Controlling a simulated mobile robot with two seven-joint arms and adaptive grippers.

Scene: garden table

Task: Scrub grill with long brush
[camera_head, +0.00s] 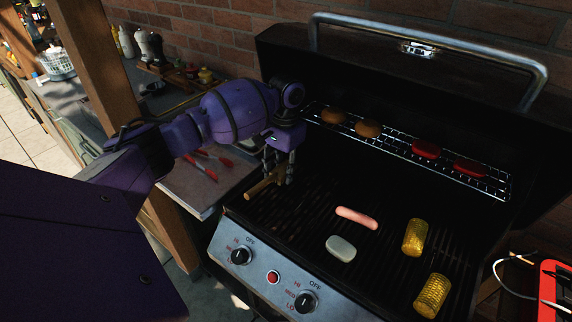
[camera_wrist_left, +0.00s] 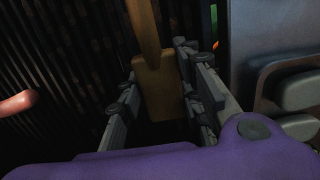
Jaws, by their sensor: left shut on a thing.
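The grill (camera_head: 310,230) stands with its lid up and its dark grate showing. My left gripper (camera_head: 279,172) is over the left part of the grate, pointing down and shut on the wooden brush (camera_head: 262,186). In the left wrist view the brush (camera_wrist_left: 158,85) sits between the fingers (camera_wrist_left: 160,100), with its handle running up and away over the bars. Its bristles are hidden, so I cannot tell whether they touch the grate. My right gripper is not in view.
A sausage (camera_head: 356,217), a pale oval piece (camera_head: 341,248) and two corn cobs (camera_head: 414,237), (camera_head: 432,295) lie on the grate. Buns (camera_head: 333,115) and red pieces (camera_head: 426,149) sit on the raised rack. Red-handled tools (camera_head: 213,157) lie on the side shelf (camera_head: 190,188).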

